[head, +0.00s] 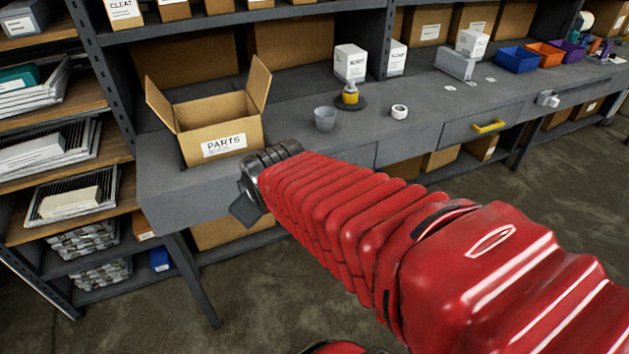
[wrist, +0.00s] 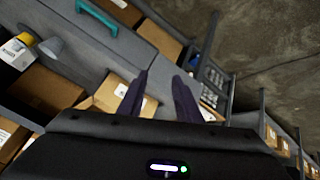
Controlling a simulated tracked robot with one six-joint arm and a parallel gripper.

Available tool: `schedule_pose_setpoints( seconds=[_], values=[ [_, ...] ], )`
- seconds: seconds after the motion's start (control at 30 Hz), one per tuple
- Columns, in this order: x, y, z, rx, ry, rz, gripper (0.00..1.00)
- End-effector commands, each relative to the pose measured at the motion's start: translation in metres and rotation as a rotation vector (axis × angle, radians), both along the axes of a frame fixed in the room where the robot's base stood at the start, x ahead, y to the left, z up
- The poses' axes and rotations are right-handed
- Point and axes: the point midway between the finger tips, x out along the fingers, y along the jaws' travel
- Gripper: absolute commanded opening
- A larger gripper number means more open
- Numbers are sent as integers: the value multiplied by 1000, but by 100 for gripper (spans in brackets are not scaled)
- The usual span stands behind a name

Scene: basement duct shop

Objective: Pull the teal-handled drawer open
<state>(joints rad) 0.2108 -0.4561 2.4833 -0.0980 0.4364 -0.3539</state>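The teal handle (wrist: 97,16) shows at the top left of the wrist view, on a grey drawer front. The drawer looks closed there. In the head view my red arm hides this handle. My gripper (wrist: 163,82) has two dark fingers spread apart with nothing between them. The handle is well apart from the fingertips, up and to the left in the wrist view. In the head view the dark end of my gripper (head: 249,203) is in front of the bench's left part, below the open box, and its fingers are hard to make out.
An open parts box (head: 222,143), a grey cup (head: 325,119), a yellow-collared item (head: 350,94) and a tape roll (head: 399,111) stand on the bench (head: 300,146). A yellow-handled drawer (head: 460,133) is to the right. Shelving (head: 70,170) stands left. Floor in front is clear.

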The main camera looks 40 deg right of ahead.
Motion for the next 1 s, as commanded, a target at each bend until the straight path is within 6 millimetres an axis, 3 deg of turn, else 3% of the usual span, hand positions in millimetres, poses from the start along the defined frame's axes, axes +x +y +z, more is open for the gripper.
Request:
schedule_pose_setpoints(
  seconds=[0.2, 0.5, 0.73, 1.0],
  values=[
    [41, -50, -24, -158, -42, 86, 31],
    [81, -110, -61, -361, -99, 228, 31],
    [97, -152, -92, -514, -141, 332, 31],
    [101, -190, -132, -676, -202, 445, 31]
  ],
)
